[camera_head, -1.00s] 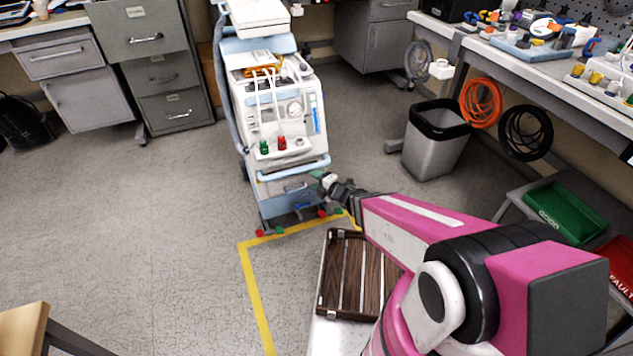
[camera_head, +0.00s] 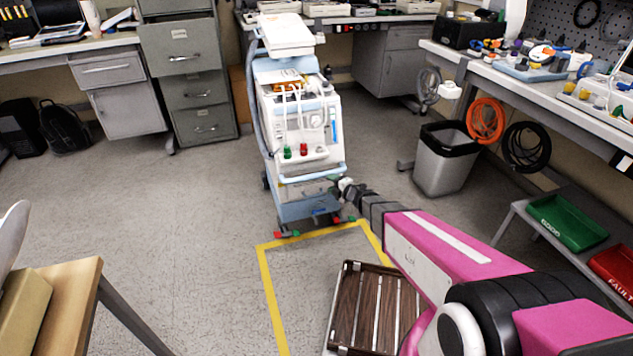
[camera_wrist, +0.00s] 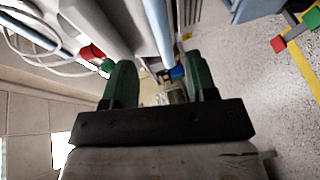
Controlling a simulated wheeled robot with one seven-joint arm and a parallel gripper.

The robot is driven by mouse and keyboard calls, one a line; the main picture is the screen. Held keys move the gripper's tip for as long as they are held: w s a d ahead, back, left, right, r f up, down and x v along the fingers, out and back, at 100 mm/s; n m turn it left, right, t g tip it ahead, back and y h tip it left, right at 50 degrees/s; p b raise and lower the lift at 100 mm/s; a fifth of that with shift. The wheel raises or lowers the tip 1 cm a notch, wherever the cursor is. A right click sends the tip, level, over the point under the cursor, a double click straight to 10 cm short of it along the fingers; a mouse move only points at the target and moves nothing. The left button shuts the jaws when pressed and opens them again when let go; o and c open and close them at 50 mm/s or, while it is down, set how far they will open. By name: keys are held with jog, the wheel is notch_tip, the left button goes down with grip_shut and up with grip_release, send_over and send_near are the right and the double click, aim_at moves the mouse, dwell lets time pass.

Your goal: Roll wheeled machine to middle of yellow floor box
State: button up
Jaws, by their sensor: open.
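The wheeled machine (camera_head: 313,125), a tall white and light blue cart with hoses and red and green knobs, stands upright at the far edge of the yellow floor box (camera_head: 268,290). Its red and green front feet are at the far yellow line; its body is beyond it. My gripper (camera_head: 345,186) is at the machine's lower front right, by the light blue front handle (camera_head: 312,172). In the wrist view, my gripper (camera_wrist: 160,82) has its two green fingers apart, with a light blue bar (camera_wrist: 158,28) close ahead between them. I cannot tell if they touch it.
A brown slatted platform (camera_head: 375,310) lies in the near part of the box, beneath my arm. A grey bin (camera_head: 445,165) and workbench stand right. Cabinets (camera_head: 185,75) stand behind left. A wooden-topped table (camera_head: 65,300) is near left. Floor left of the box is clear.

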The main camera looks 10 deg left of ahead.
aim_at(318, 177)
jog(key=x, duration=1)
jog(key=shift+w+a, duration=0.15)
jog(key=shift+a, duration=0.1)
grip_shut()
